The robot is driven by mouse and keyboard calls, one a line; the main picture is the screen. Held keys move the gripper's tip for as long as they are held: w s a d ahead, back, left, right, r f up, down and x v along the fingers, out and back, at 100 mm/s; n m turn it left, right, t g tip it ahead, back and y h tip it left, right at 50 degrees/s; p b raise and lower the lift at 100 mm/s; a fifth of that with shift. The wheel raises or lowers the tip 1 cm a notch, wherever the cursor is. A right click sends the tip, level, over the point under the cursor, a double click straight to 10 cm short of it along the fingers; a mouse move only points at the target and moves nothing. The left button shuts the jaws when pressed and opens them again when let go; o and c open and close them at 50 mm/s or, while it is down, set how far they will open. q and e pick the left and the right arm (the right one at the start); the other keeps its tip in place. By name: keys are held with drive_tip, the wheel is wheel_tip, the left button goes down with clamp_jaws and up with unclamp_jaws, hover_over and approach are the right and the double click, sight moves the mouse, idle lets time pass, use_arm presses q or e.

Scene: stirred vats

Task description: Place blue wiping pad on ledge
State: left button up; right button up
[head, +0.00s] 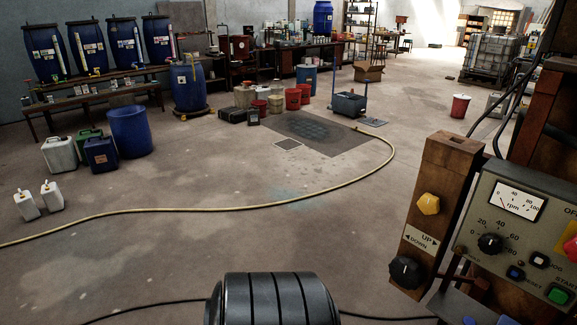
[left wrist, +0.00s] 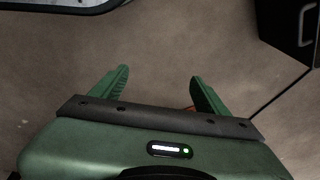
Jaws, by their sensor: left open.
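My left gripper (left wrist: 160,76) shows in the left wrist view with its two green fingers apart. The space between the fingertips shows only bare brown-grey floor. I cannot make out a blue wiping pad for certain in either view. A small blue patch (head: 455,305) shows below the control panel at the lower right of the head view, too cut off to identify. I cannot tell which surface is the ledge. My right gripper is in neither view.
A control panel (head: 520,235) with dial and buttons stands close at right, beside a brown post (head: 437,190) with knobs. A yellow hose (head: 240,208) crosses the floor. Blue drums (head: 190,88) and jerrycans (head: 60,152) stand at left. The middle floor is mostly clear.

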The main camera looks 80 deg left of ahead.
use_arm(q)
drive_tip(key=s+d+f+m, duration=0.1)
drive_tip(key=s+f, duration=0.1)
drive_tip(key=s, duration=0.6)
drive_tip(key=s+d+f+m+g, duration=0.1)
drive_tip(key=s+f, duration=0.1)
drive_tip(key=s, duration=0.6)
drive_tip(key=shift+s+d+f+h, duration=0.25)
drive_tip(key=shift+s+d+h, duration=0.05)
